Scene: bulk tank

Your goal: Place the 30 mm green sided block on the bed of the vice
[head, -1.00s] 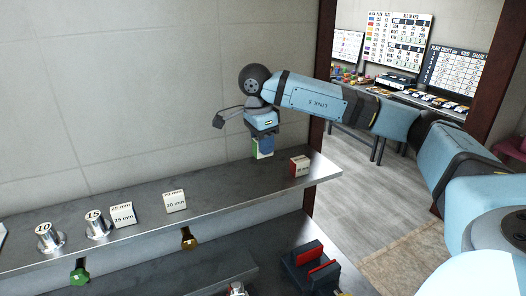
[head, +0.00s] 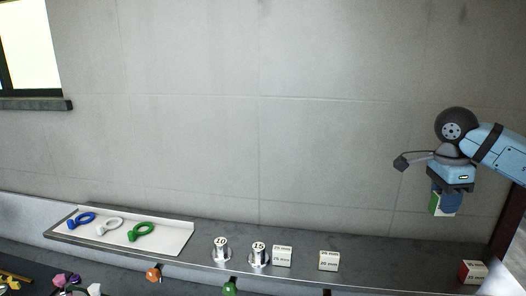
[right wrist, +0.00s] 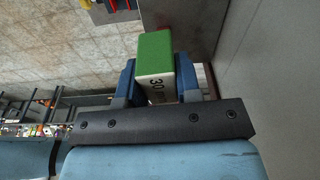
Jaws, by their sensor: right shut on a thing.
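The 30 mm green sided block (head: 436,204) has a green side and a white face. In the head view my right gripper (head: 444,194) holds it in the air above the right end of the shelf. The right wrist view shows the block (right wrist: 155,62) between the two blue fingers of my right gripper (right wrist: 156,84), its "30 mm" face towards the camera. Red parts at the top edge of the right wrist view look like the vice (right wrist: 120,4), mostly cut off. The vice is outside the head view. My left gripper is not in view.
A red sided block (head: 472,272) stands on the shelf (head: 390,268) below the gripper. Two white blocks, 25 mm (head: 282,256) and 20 mm (head: 329,261), and metal weights (head: 258,254) stand farther left. A white tray (head: 172,243) with rings is at the far left.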

